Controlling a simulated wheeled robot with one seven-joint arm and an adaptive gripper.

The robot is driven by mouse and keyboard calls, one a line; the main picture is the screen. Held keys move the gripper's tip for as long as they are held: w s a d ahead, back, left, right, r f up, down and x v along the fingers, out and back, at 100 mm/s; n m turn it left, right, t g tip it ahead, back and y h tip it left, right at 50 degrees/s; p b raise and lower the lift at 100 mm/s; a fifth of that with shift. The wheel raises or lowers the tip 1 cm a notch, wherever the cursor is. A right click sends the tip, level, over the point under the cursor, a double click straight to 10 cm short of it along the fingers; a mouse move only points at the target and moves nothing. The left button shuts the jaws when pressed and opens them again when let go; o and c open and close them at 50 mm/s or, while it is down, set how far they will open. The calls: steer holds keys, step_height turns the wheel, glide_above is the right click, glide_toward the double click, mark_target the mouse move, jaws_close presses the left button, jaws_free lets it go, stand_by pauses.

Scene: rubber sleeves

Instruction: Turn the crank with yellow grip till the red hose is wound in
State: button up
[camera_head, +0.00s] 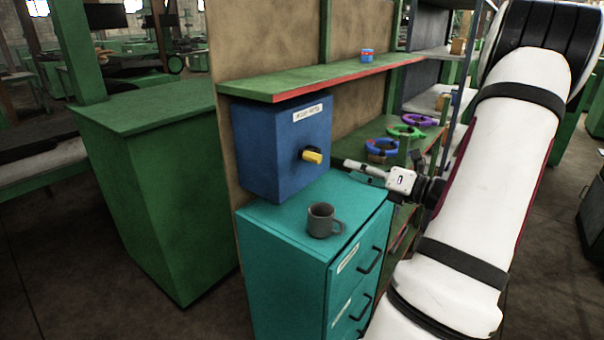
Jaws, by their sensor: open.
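A blue box (270,150) with a white label stands on a turquoise drawer cabinet. On its right-hand face is a short crank with a yellow grip (313,156) on a dark mount. My gripper (352,169) is to the right of the yellow grip, pointing left toward it. It is open, with a visible gap between it and the grip, and holds nothing. I cannot make out a red hose in this view.
A grey mug (323,220) stands on the turquoise cabinet (275,245), below the crank. A green shelf (325,77) with a red front edge hangs above the box. Coloured rings (407,131) lie on a shelf behind my gripper. A green cabinet (150,190) stands left.

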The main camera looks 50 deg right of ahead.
mark_target(320, 160)
steer(key=w+n+b, duration=0.1)
steer(key=w+n, duration=0.1)
steer(key=w, duration=0.1)
steer(key=w+a+n+b, duration=0.1)
steer(key=w+n+b, duration=0.1)
steer(key=w, duration=0.2)
steer(key=w+a+n+b, duration=0.1)
steer(key=w+n+b, duration=0.1)
steer(key=w, duration=0.2)
steer(key=shift+w+a, duration=0.2)
stand_by(0.4)
jaws_close()
